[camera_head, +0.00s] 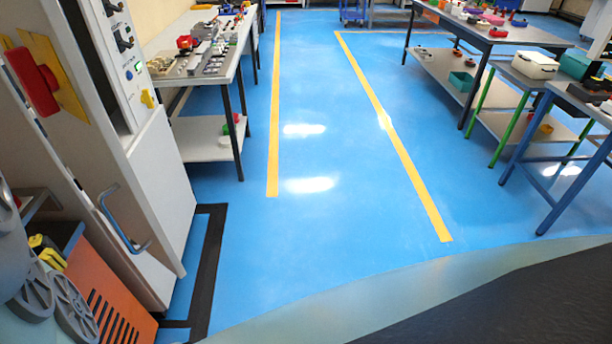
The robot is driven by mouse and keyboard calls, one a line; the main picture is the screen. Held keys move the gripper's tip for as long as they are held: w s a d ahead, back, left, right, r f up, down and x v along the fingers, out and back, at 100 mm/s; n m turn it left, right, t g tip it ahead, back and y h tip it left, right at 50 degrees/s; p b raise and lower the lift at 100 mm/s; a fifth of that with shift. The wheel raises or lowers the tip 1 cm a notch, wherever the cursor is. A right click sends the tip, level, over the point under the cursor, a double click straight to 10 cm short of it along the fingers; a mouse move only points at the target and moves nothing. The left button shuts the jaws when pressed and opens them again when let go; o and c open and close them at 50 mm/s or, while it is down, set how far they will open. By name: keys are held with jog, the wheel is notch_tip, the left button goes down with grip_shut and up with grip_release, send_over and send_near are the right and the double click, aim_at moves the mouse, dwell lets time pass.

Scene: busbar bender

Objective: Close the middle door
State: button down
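A tall white cabinet-like machine (165,190) stands at the left edge. A pale door-like panel (75,185) on its left-hand side carries a grey bar handle (123,217). A recess with a shelf and grey wheels (72,305) shows beside this panel's lower left. An orange slotted panel (108,292) stands low at the bottom left. The machine is cut off by the picture's edge, so I cannot tell which panel is the middle door or how far it stands open. My gripper is not in view.
A red switch on a yellow plate (38,80) sits high on the machine. A black floor frame (208,265) lies at its foot. Workbenches stand at the left (205,85) and right (480,35). The blue floor (320,230) between them is clear.

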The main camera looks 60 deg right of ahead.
aim_at(126, 198)
jog(key=shift+w+d+p, duration=0.1)
jog(key=shift+d+p, duration=2.9)
jog(key=shift+d, duration=3.75)
